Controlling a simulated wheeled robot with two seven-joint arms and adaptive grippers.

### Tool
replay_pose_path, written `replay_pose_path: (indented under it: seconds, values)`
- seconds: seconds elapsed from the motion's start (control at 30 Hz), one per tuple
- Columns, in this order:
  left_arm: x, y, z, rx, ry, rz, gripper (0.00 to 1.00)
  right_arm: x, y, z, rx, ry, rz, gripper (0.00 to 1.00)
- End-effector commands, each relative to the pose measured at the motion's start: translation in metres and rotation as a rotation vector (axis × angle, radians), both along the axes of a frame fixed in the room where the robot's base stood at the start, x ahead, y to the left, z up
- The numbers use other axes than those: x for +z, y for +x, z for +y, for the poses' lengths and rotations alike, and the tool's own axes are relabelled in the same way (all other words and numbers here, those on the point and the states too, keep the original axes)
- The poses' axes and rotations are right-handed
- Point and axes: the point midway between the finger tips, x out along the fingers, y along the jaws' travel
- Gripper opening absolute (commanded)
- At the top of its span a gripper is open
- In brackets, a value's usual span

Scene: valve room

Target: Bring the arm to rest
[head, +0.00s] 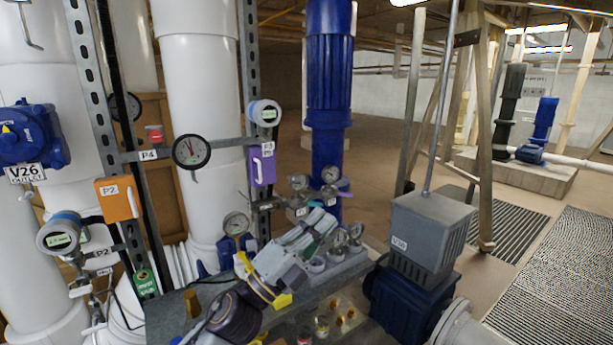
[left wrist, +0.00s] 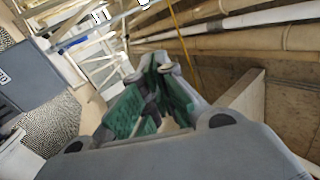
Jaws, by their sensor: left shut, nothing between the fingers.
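My left arm comes in from the bottom of the head view, and its gripper (head: 318,222) is raised in front of the grey bench (head: 185,322), pointing up and to the right. The gripper is shut and empty. In the left wrist view the gripper (left wrist: 165,75) shows grey fingers with green inner pads, with nothing held between them. Behind it in the head view are small gauges (head: 330,175) and the foot of a blue motor column (head: 329,100). My right gripper is not in view.
A grey box labelled V20 (head: 430,235) on a blue valve body (head: 405,300) stands right of my gripper. An orange P2 box (head: 118,200) and a purple P3 box (head: 262,165) hang on the rails. Floor gratings (head: 560,265) lie at the right.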

Motion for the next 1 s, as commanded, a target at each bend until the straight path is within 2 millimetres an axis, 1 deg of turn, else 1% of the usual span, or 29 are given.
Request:
replay_pose_path:
  seconds: [0.1, 0.27, 0.4, 0.47, 0.53, 0.67, 0.7, 0.77, 0.8, 0.87, 1.0]
  values:
    - [-0.012, 0.016, 0.024, 0.066, -0.097, 0.135, 0.0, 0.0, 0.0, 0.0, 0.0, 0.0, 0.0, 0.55]
    - [-0.036, 0.036, 0.058, 0.159, -0.218, 0.32, 0.0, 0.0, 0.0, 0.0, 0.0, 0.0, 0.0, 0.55]
    - [-0.066, 0.048, 0.088, 0.241, -0.315, 0.486, 0.0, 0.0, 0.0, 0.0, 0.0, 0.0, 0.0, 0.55]
    - [-0.081, 0.051, 0.1, 0.275, -0.355, 0.558, 0.0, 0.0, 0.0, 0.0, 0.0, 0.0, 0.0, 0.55]
    - [-0.1, 0.054, 0.115, 0.318, -0.4, 0.643, 0.0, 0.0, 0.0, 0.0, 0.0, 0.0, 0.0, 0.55]
    - [-0.137, 0.054, 0.14, 0.394, -0.479, 0.801, 0.0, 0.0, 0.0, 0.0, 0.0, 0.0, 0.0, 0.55]
    - [-0.15, 0.052, 0.148, 0.418, -0.5, 0.851, 0.0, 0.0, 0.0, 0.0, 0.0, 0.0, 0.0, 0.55]
    - [-0.169, 0.049, 0.159, 0.454, -0.533, 0.924, 0.0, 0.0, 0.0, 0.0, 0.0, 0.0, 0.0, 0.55]
    - [-0.182, 0.046, 0.165, 0.478, -0.555, 0.976, 0.0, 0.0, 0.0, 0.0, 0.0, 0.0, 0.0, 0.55]
    - [-0.201, 0.04, 0.175, 0.513, -0.586, 1.05, 0.0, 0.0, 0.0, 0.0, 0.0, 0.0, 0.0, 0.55]
    - [-0.246, 0.021, 0.196, 0.598, -0.65, 1.224, 0.0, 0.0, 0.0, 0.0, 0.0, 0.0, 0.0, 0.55]
